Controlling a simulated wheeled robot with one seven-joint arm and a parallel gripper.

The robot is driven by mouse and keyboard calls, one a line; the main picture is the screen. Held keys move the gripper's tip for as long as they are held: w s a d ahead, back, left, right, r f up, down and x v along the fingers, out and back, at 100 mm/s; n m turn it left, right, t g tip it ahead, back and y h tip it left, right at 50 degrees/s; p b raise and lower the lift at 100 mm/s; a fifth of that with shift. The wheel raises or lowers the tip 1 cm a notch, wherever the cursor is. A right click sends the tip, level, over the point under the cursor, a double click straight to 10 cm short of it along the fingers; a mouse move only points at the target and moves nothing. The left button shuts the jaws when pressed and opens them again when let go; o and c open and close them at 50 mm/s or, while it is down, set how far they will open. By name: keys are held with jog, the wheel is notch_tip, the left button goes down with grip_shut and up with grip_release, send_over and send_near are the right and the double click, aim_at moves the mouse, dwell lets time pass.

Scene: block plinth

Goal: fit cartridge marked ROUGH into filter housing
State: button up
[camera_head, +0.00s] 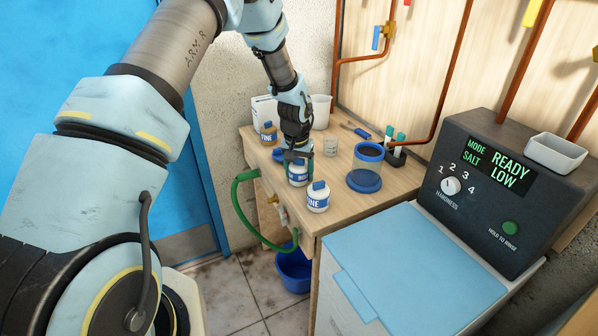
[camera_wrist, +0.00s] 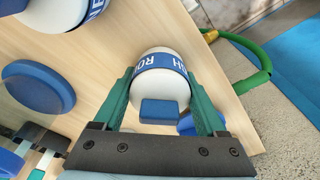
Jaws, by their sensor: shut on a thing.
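A white cartridge with a blue label (camera_head: 298,178) is between the fingers of my gripper (camera_head: 297,158). In the wrist view the green fingers grip this cartridge (camera_wrist: 160,100) from both sides. Its label shows upside down, with "RO" and "H" readable and the middle curved out of clear sight. A blue block-shaped tab faces my wrist camera. I cannot tell whether the cartridge touches the bench. The filter housing (camera_head: 368,160), a clear cylinder with a blue rim and dark inside, stands to the right of my gripper. A blue disc (camera_head: 364,183) is at its front foot.
A cartridge marked FINE (camera_head: 318,198) stands at the bench's front edge, close to the held one. Another cartridge (camera_head: 268,133) with a tan tab stands behind left. A green hose (camera_head: 240,210) hangs in front.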

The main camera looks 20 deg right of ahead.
aim_at(297, 168)
jog(key=o, duration=1.3)
jog(key=shift+f, duration=0.1)
jog(key=r+b, duration=0.1)
jog(key=r, duration=0.3)
jog(key=s+r+b, duration=0.1)
jog(key=r, duration=0.3)
jog(key=a+r+b, duration=0.1)
jog(key=r, duration=0.3)
jog(key=shift+s+b, duration=0.2)
jog(key=shift+b, duration=0.2)
jog(key=a+r+n, duration=0.2)
jog(key=a+r, duration=0.1)
jog(key=a, duration=0.9)
jog(key=s+a+n, duration=0.1)
jog(key=s+a, duration=0.3)
jog(key=a, duration=0.3)
jog(key=s+a+r+n, duration=0.1)
jog(key=s+a+n, duration=0.1)
jog(key=s+a, duration=0.3)
jog(key=s+a+n+y, duration=0.1)
jog(key=s+a, duration=0.3)
jog(key=a, duration=0.5)
jog(key=shift+s+a+r+n, duration=0.15)
jog(key=shift+a+n, duration=0.2)
jog(key=shift+n, duration=0.05)
